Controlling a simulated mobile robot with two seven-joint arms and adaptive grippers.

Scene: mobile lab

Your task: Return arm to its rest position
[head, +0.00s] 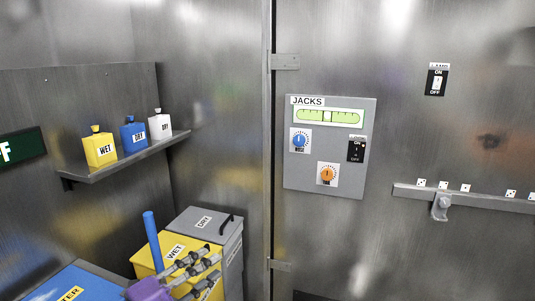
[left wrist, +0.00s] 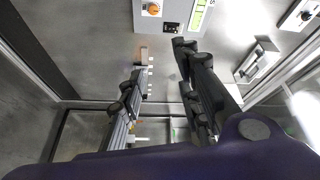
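My left gripper (head: 204,262) is at the bottom of the head view, with a purple palm and grey jointed fingers. It is in front of the yellow WET bin (head: 146,263) and covers part of it. In the left wrist view the fingers of my left gripper (left wrist: 160,66) stand apart with nothing between them. My right gripper is in neither view.
A blue bin (head: 75,282) and a grey DRY bin (head: 208,222) flank the yellow one. A blue upright rod (head: 152,240) rises nearby. A shelf (head: 125,162) holds yellow, blue and white bottles. A JACKS panel (head: 328,190) and a latch bar (head: 415,192) are on the right wall.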

